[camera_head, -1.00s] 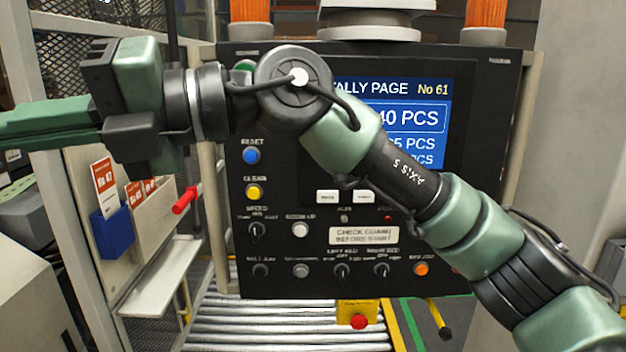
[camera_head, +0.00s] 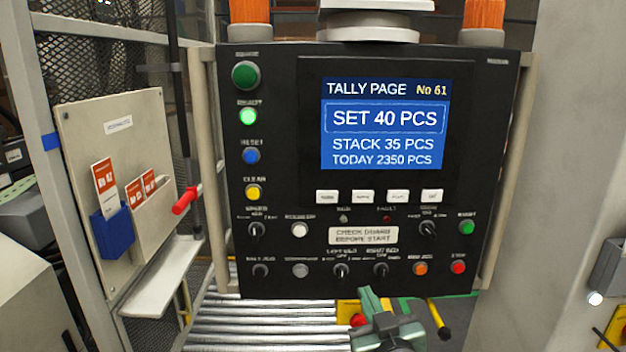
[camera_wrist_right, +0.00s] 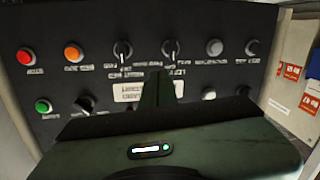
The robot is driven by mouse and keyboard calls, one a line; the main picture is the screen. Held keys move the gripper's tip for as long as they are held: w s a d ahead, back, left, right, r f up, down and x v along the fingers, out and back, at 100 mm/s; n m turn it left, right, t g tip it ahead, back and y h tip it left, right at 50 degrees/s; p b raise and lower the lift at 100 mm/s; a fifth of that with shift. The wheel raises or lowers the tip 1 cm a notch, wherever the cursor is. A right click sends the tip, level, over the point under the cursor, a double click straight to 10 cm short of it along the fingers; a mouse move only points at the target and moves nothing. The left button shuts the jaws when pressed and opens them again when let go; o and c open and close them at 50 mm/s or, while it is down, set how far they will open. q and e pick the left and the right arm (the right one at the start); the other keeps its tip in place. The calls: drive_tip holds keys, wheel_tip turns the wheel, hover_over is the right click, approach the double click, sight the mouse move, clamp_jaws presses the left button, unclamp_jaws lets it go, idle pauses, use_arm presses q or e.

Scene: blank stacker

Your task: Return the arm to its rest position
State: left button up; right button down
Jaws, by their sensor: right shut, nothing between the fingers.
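My right gripper (camera_head: 368,298) is low in the head view, at the bottom edge of the control panel (camera_head: 290,190). Its green fingers point up and look closed and empty. The rest of the right arm is out of the head view. In the right wrist view the fingers (camera_wrist_right: 160,90) stand before the panel (camera_wrist_right: 190,25), which appears upside down there. They overlap the white label, and I cannot tell how far they are from the panel. My left gripper is in neither view.
The screen (camera_head: 384,124) reads SET 40 PCS and STACK 35 PCS. A green lamp (camera_head: 248,116) is lit at the panel's left. A roller conveyor (camera_head: 265,325) runs below. A red-handled lever (camera_head: 186,200) and a blue card holder (camera_head: 112,230) are at left.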

drive_tip(key=s+d+f+m+g+h, duration=0.1)
drive_tip(key=s+d+f+g, duration=0.2)
drive_tip(key=s+f, duration=0.35)
drive_tip(key=s+d+f+g+h, duration=0.1)
drive_tip(key=s+d+f+g, duration=0.25)
drive_tip(key=f, duration=0.65)
drive_tip(key=s+d+f+g, duration=0.2)
drive_tip(key=s+f+g, duration=0.3)
drive_tip(key=s, duration=0.6)
drive_tip(key=s+d+f+g, duration=0.2)
drive_tip(key=s+f, duration=0.4)
drive_tip(key=s, duration=0.5)
wheel_tip(320, 180, down, 25)
drive_tip(key=g, duration=0.2)
drive_tip(key=s+d+f, duration=0.3)
drive_tip(key=s+f, duration=1.4)
drive_tip(key=s, duration=0.1)
drive_tip(key=shift+g, duration=0.35)
drive_tip(key=shift+f, duration=0.1)
